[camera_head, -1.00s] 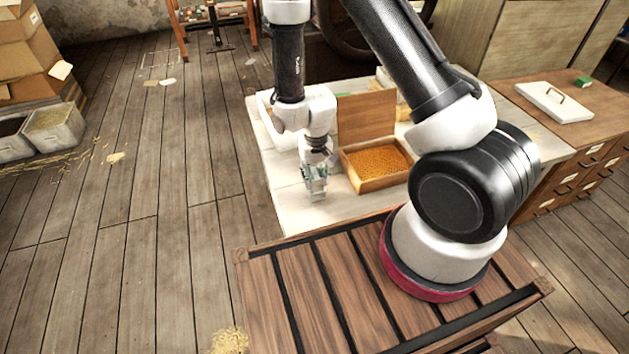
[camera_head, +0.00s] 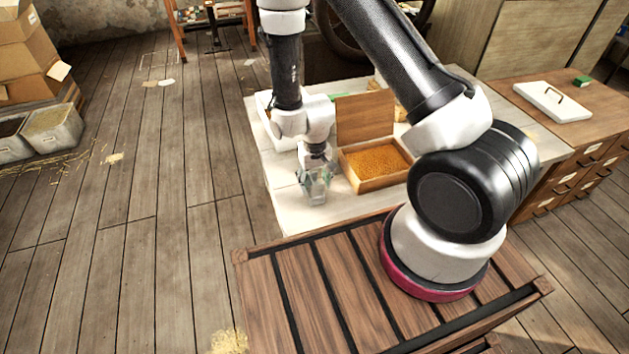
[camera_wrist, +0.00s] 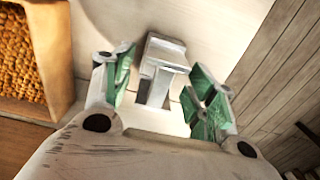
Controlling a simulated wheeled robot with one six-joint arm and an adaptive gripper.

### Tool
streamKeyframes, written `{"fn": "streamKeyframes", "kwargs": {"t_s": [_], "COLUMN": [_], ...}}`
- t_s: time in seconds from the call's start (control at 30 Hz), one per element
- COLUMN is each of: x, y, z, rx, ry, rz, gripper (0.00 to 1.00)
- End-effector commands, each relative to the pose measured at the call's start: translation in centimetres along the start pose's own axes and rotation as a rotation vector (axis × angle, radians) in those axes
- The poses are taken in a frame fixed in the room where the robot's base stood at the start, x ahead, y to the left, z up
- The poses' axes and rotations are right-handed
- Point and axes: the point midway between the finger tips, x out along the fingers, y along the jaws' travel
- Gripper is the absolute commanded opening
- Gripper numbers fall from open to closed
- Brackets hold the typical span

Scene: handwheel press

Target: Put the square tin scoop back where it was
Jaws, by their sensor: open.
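The square tin scoop (camera_wrist: 165,52) is a small grey metal piece that shows in the wrist view, on the pale tabletop. Its narrower part (camera_wrist: 154,90) points back between my fingers. My gripper (camera_wrist: 163,85) is open, with its green-padded fingers spread on both sides of the scoop. A gap shows on each side, so I see no grip on it.
An open wooden box (camera_head: 378,163) of orange-brown grains stands right of my gripper and shows at the left in the wrist view (camera_wrist: 62,55). The white table (camera_head: 345,211) has its left edge close to my gripper. A drawer cabinet (camera_head: 572,140) stands at the right.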

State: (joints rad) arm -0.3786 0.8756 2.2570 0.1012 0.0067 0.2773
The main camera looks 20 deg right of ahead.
Motion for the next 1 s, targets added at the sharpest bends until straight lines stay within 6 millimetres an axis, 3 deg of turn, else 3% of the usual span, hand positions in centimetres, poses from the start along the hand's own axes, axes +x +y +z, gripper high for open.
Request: {"fn": "streamKeyframes", "kwargs": {"t_s": [0.17,0.5,0.63,0.87,1.0], "x": [-2.3,-9.7,-11.3,-12.4,-15.6], "y": [-0.1,-0.1,0.0,0.1,0.9], "z": [-0.1,-0.1,-0.1,0.0,-0.4], "rx": [-0.001,0.000,0.000,0.001,0.003], "ry": [0.004,0.005,0.003,0.003,0.031], "rz": [-0.002,-0.001,-0.001,-0.001,-0.011], "gripper": [0.57,0.57,0.57,0.57,0.57]}}
